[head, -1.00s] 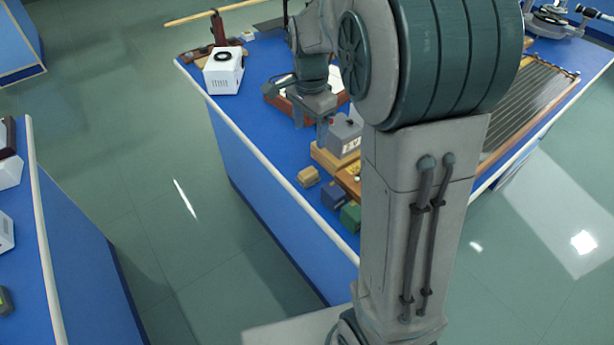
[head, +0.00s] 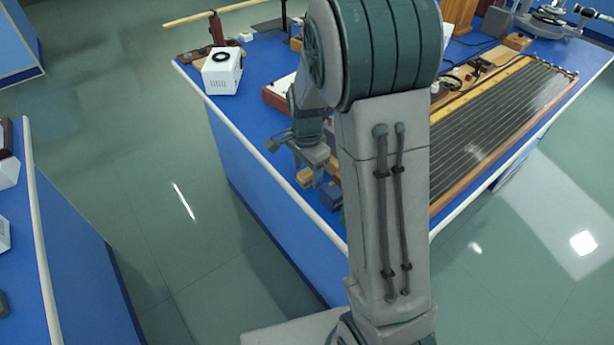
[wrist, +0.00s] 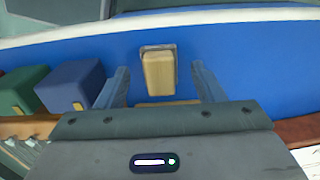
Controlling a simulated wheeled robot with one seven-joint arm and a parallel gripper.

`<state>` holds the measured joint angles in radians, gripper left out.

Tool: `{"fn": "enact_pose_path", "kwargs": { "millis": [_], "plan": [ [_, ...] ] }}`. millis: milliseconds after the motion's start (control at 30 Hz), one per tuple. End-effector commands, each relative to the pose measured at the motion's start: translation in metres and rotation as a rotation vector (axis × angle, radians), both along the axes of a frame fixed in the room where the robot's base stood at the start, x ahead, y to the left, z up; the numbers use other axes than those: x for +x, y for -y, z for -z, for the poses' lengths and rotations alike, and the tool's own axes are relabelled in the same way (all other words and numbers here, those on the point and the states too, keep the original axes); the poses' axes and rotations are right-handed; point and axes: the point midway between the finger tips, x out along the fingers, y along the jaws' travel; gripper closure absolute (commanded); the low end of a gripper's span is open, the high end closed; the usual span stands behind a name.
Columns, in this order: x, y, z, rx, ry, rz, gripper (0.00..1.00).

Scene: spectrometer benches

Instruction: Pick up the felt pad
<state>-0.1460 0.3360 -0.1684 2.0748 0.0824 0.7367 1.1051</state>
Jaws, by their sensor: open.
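The felt pad (wrist: 158,73), a small tan block with a thin grey edge, lies on the blue bench top (wrist: 240,60). It also shows in the head view (head: 304,178), close to my gripper and partly hidden by it. My gripper (wrist: 160,84) is open and empty. In the wrist view its two fingers stand left and right of the pad's line, with the pad between and a little beyond them. I cannot tell the height of the fingers above the bench.
A blue box (wrist: 70,86) and a green box (wrist: 22,90) stand left of my gripper in the wrist view. A tan edge (wrist: 168,103) shows just below the pad. The bench's pale rim (wrist: 230,16) runs beyond it. A white box (head: 221,72) stands at the bench's far left corner.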

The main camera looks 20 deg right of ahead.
Motion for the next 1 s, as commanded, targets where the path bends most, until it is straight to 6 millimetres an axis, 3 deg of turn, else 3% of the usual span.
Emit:
{"fn": "enact_pose_path", "kwargs": {
  "millis": [100, 333, 500, 833, 1000],
  "plan": [
    [0.000, 0.000, 0.009, 0.000, -0.001, 0.000, 0.38],
    [0.000, 0.000, 0.009, 0.000, 0.000, 0.000, 0.41],
    [0.000, 0.000, 0.009, 0.000, 0.000, 0.000, 0.86],
    [0.000, 0.000, 0.007, -0.001, 0.001, 0.000, 0.90],
    [0.001, 0.000, -0.005, 0.000, 0.003, 0.000, 0.90]
  ]
}}
